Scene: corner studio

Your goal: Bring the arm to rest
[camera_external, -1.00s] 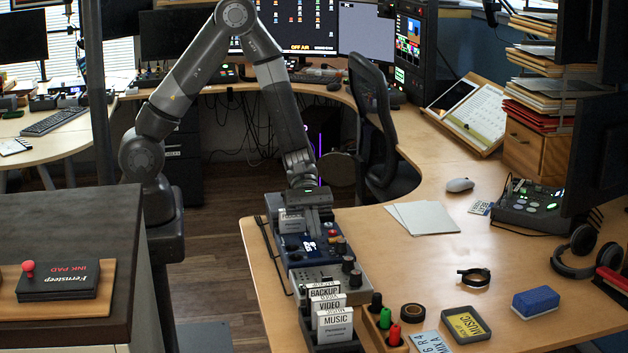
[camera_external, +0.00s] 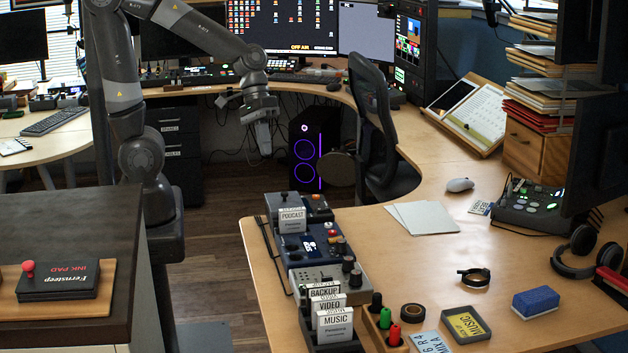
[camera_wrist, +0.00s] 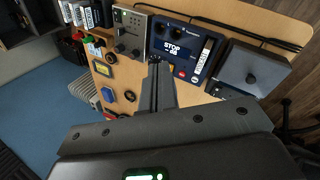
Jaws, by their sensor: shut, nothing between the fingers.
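My gripper (camera_external: 264,144) hangs in the air beyond the far left end of the wooden desk (camera_external: 440,281), pointing down, over the floor gap before the black computer tower. It is shut and empty. My arm is raised and bent, its forearm reaching right from the elbow at the top left. In the wrist view the shut fingers (camera_wrist: 157,88) point toward the desk, with the blue STOP box (camera_wrist: 180,47) beyond them. Nothing touches the gripper.
A row of devices and upright cards, PODCAST (camera_external: 292,220) and MUSIC (camera_external: 335,322) among them, lines the desk's left edge. A black office chair (camera_external: 372,130) stands right of my gripper. A dark-topped counter (camera_external: 75,215) is at the left. Open floor lies between.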

